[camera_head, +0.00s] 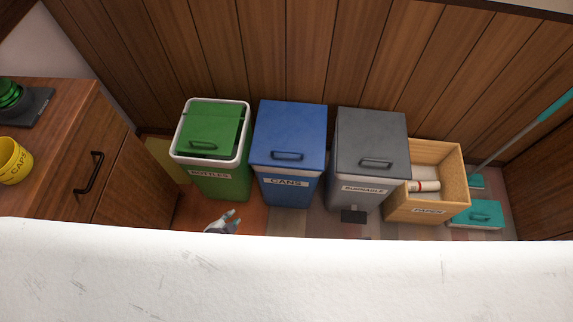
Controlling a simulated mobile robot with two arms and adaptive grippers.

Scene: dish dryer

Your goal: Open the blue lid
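The blue lid (290,133) lies shut on the blue bin (287,190) labelled CANS, in the middle of the head view. A dark handle (287,156) sits near the lid's front edge. My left gripper (229,219) is low in the view, in front of the green bin and to the left of the blue bin, apart from the lid. It is small and partly hidden, so I cannot tell if it is open or shut. My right gripper does not show.
Left of the blue bin stands the green BOTTLES bin (226,187); right are the grey BURNABLE bin (371,140) and a wooden PAPER box (452,188). A wooden cabinet (125,180) stands at left. A white expanse blocks the view's bottom.

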